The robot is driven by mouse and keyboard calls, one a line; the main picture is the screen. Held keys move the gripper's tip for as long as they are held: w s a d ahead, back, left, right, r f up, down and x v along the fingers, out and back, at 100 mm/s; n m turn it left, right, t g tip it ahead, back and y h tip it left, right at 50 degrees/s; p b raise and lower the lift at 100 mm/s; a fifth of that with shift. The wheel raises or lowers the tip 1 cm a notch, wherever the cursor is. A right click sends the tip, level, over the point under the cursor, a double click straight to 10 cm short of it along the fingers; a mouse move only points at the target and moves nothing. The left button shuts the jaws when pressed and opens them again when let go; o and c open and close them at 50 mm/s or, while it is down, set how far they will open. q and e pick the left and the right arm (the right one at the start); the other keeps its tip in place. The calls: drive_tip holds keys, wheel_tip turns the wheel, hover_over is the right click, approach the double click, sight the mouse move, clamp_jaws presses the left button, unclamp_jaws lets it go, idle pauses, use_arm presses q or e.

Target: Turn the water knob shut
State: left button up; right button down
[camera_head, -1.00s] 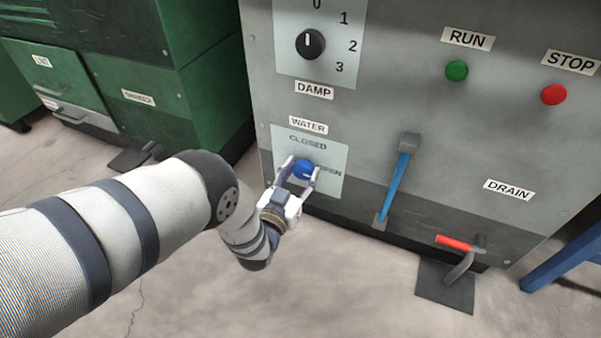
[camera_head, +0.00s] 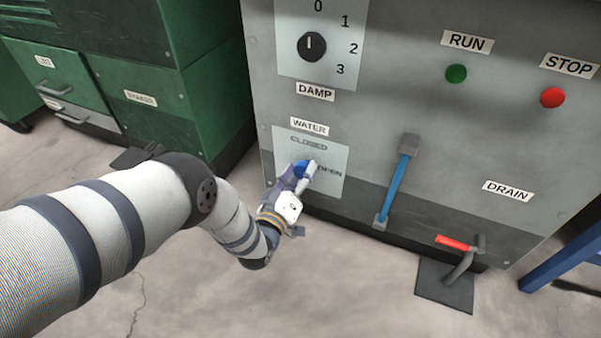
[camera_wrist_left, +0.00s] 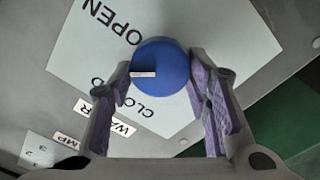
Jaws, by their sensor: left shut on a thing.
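The blue round water knob (camera_head: 302,166) sits on a pale plate (camera_head: 335,160) lettered CLOSED above and OPEN to the right. My left gripper (camera_head: 301,172) is shut on the knob, with one finger on each side. In the left wrist view the knob (camera_wrist_left: 170,64) lies between the purple-padded fingertips of the gripper (camera_wrist_left: 160,80). Its white pointer mark faces left there, between the words OPEN and CLOSED. The fingers hide part of the knob in the head view. My right gripper is not in view.
The grey machine panel carries a black DAMP dial (camera_head: 311,46) above, a blue lever (camera_head: 398,180) to the right, a green RUN button (camera_head: 456,73), a red STOP button (camera_head: 552,97) and a red-handled drain lever (camera_head: 460,243). Green cabinets (camera_head: 150,80) stand left.

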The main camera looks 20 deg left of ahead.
use_arm(q)
drive_tip(key=n, duration=0.4)
drive_tip(key=shift+f+n, duration=0.15)
drive_tip(key=shift+n, duration=0.15)
drive_tip(key=n+b, duration=0.1)
drive_tip(key=n, duration=0.4)
drive_tip(key=shift+f, duration=0.1)
drive_tip(key=shift+n, duration=0.3)
drive_tip(key=o, duration=1.1)
drive_tip(key=shift+s, duration=0.15)
drive_tip(key=s, duration=1.1)
drive_tip(key=shift+s+a, duration=0.25)
drive_tip(key=shift+s, duration=0.15)
